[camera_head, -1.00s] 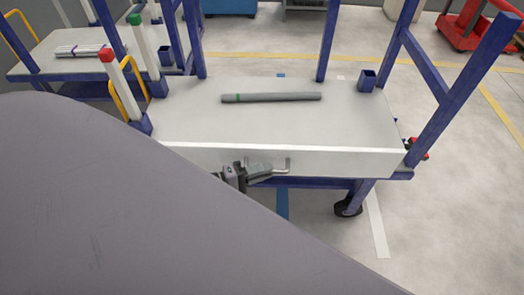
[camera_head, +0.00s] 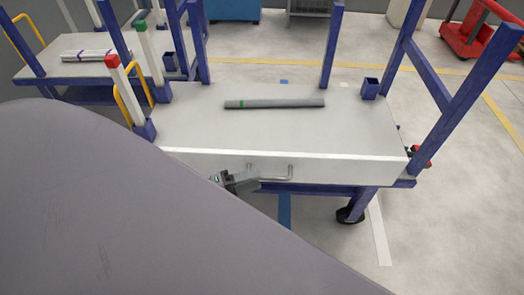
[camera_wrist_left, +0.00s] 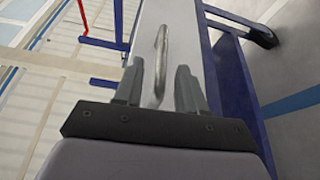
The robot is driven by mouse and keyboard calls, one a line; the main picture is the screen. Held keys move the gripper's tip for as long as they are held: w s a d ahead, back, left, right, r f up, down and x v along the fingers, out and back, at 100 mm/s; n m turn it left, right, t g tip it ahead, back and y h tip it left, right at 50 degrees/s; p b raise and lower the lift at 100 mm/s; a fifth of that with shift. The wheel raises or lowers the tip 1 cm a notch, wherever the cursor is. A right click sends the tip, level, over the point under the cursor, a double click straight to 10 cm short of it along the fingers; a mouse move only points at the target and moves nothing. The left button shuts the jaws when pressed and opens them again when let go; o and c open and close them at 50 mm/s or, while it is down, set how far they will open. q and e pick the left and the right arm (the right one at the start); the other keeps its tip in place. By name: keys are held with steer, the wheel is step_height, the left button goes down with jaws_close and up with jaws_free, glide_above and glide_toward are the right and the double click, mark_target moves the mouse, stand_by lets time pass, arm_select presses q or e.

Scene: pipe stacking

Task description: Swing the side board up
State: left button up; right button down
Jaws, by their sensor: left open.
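The white side board (camera_head: 340,170) runs along the near long side of the cart, its face toward me. A grey metal bar handle (camera_head: 277,178) is on that face. My left gripper (camera_head: 252,181) is at the handle's left end, low on the board. In the left wrist view, my left gripper (camera_wrist_left: 160,80) is open, with one finger on each side of the handle (camera_wrist_left: 162,48) and a gap visible around it. The board (camera_wrist_left: 186,35) shows behind the fingers. My right gripper is not in view.
A grey pipe with a green band (camera_head: 275,103) lies on the cart top (camera_head: 220,132). Blue posts (camera_head: 465,95) rise at the cart's right end. Red-topped (camera_head: 120,85) and green-topped (camera_head: 150,55) posts stand at left. Another cart (camera_head: 35,70) stands behind. My dark arm covers the lower left.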

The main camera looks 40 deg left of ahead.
arm_select(q)
steer(key=v, duration=0.3)
stand_by(0.5)
steer(key=s+d+r+m+g+y, duration=0.1)
steer(key=s+d+m+y, duration=0.2)
steer(key=d+m, duration=0.3)
steer(key=s+d+r+m+g+y, duration=0.1)
steer(key=s+d+m+y, duration=0.25)
steer(key=d, duration=0.35)
steer(key=s+a+r+m+g+y+p, duration=0.1)
steer(key=s+a+r+m+p, duration=0.1)
steer(key=r+p, duration=1.2)
steer(key=shift+s+a+r+m+g+y+p, duration=0.25)
steer(key=shift+s+m+g+y+p, duration=0.25)
steer(key=shift+m, duration=0.75)
steer(key=shift+f, duration=0.1)
